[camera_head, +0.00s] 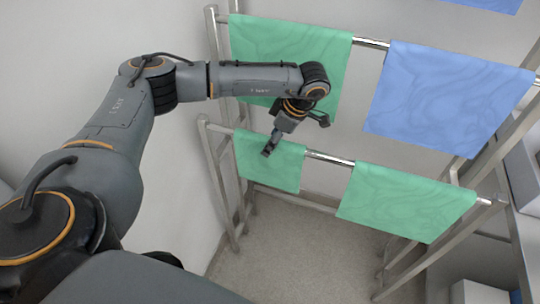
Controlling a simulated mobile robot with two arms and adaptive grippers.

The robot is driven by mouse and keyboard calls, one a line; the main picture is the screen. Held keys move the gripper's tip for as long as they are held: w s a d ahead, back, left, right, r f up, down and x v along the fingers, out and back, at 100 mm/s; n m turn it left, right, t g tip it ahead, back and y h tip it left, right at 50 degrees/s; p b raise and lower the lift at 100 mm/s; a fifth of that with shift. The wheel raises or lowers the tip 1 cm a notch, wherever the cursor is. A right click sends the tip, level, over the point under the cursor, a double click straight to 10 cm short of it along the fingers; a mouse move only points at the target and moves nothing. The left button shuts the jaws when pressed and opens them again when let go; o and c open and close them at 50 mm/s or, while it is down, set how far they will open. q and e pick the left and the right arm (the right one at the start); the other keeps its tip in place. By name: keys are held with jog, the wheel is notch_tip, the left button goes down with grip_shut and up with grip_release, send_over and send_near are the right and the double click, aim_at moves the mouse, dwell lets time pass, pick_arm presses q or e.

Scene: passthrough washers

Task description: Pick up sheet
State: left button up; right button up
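Several sheets hang over metal rails of a rack. A small green sheet (262,172) hangs at the left of the lower rail. Another green sheet (405,200) hangs at its right. A larger green sheet (285,48) hangs at the upper left, partly hidden by my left arm. A blue sheet (445,95) hangs at the upper right. My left gripper (268,151) points down in front of the small lower-left green sheet, near its top. Its fingers look small and dark; whether they touch or grip the sheet is unclear. My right gripper is out of view.
The metal rack's lower rail (328,158) is bare between the two lower sheets. Slanted posts stand at both sides. A white wall (60,60) lies to the left. Grey shelving with boxes (528,175) stands at the right. The speckled floor (290,255) below is clear.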

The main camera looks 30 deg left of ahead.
aim_at(270, 161)
pick_arm(q)
jog(key=shift+x, duration=1.2)
jog(key=shift+f, duration=0.2)
jog(key=c, duration=1.2)
